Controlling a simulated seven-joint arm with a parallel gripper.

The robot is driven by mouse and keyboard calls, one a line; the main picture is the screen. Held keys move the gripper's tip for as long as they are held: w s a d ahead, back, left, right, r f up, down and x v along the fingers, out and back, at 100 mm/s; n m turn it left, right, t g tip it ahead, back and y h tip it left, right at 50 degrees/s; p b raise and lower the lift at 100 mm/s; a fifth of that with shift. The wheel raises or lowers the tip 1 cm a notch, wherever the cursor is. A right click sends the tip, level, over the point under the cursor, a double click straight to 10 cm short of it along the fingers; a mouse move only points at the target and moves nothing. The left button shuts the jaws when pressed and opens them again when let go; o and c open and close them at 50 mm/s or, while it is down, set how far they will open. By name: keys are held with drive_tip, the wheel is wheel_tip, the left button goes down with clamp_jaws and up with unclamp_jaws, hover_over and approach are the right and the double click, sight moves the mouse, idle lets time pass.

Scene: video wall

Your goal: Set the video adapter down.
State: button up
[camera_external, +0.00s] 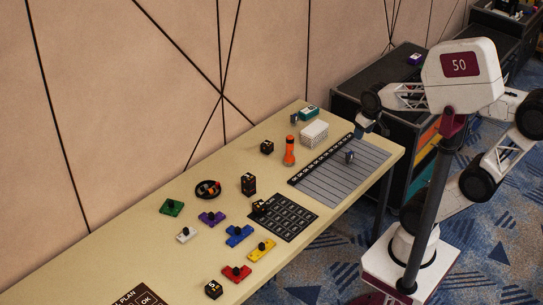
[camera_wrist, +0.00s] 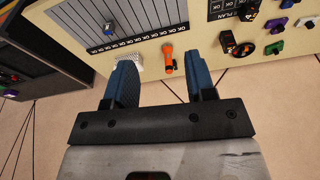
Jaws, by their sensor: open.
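A small grey-blue piece (camera_external: 349,157), which may be the video adapter, stands on the grey striped board (camera_external: 330,180). It also shows in the wrist view (camera_wrist: 108,28), near the top. My gripper (camera_external: 366,129) is above the far right part of the table, apart from that piece. In the wrist view my gripper (camera_wrist: 160,76) has its two blue fingers wide apart, with nothing held between them.
An orange flashlight (camera_external: 289,152) stands upright beside a white block (camera_external: 314,132). A teal box (camera_external: 308,112) lies behind them. A dark case (camera_external: 385,80) stands beyond the table. Coloured knobbed pieces, including a blue one (camera_external: 239,236), lie toward the near left.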

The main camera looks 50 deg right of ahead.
drive_tip(key=shift+s+a+f+n, duration=0.2)
drive_tip(key=shift+s+f, duration=0.1)
drive_tip(key=shift+s, duration=0.5)
drive_tip(key=shift+s+a+f+n, duration=0.1)
drive_tip(key=shift+s+f+n, duration=0.15)
drive_tip(key=shift+s, duration=0.55)
